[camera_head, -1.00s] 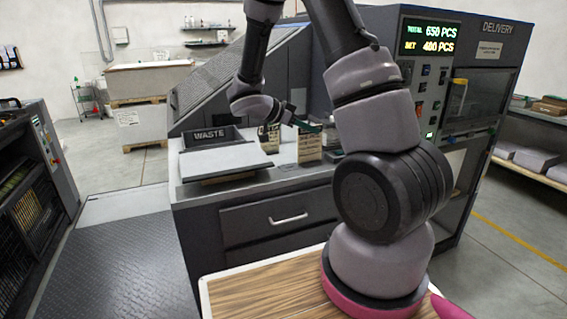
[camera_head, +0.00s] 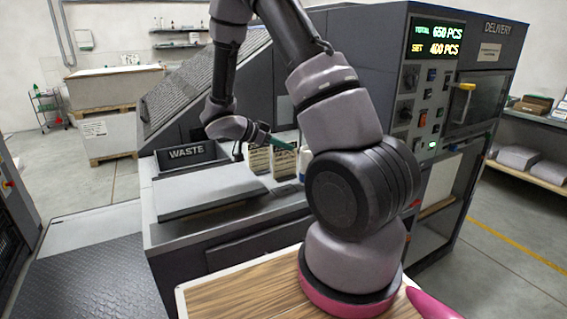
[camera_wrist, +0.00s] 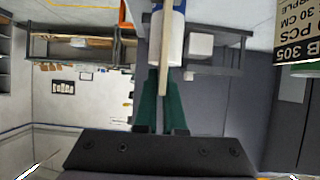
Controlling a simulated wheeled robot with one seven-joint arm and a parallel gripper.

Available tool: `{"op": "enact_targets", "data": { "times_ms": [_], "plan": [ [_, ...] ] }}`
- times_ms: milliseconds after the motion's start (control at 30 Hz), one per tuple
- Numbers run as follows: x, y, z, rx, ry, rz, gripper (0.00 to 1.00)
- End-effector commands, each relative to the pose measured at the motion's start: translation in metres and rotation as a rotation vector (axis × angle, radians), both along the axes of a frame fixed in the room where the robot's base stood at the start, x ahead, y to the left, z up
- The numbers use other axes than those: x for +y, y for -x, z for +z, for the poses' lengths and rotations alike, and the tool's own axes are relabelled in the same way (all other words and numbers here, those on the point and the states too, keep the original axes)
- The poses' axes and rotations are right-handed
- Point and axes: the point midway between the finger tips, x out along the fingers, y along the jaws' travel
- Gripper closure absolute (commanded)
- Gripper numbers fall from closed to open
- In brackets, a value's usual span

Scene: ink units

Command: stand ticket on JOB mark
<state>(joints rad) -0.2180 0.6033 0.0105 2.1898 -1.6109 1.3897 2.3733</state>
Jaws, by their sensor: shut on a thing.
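My gripper (camera_wrist: 160,88) has green fingers shut on a thin beige card, the ticket (camera_wrist: 163,62), seen edge-on in the wrist view. In the head view my gripper (camera_head: 285,143) is over the back of the machine's counter, and the held ticket cannot be made out clearly. Two cream cards with dark print, a left one (camera_head: 258,160) and a right one (camera_head: 284,164), stand upright below and beside the gripper. A printed card (camera_wrist: 296,32), upside down in the wrist view, shows at upper right. I cannot make out the JOB mark.
A white bottle (camera_head: 304,162) stands close beyond the fingertips; a white cylinder with blue (camera_wrist: 168,42) shows behind the ticket in the wrist view. The WASTE tray (camera_head: 188,153) and a flat grey lid (camera_head: 205,190) lie left. The control panel (camera_head: 425,110) rises at right.

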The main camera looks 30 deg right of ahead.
Motion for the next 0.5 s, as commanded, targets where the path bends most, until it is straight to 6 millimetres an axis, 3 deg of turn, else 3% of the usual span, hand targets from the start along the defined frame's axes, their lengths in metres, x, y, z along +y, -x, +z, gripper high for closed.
{"op": "enact_targets", "data": {
  "times_ms": [333,500],
  "plan": [
    [0.0,0.0,-0.04,0.003,0.0,0.001,1.0],
    [0.0,-0.001,-0.045,-0.003,-0.001,0.001,1.0]
  ]
}}
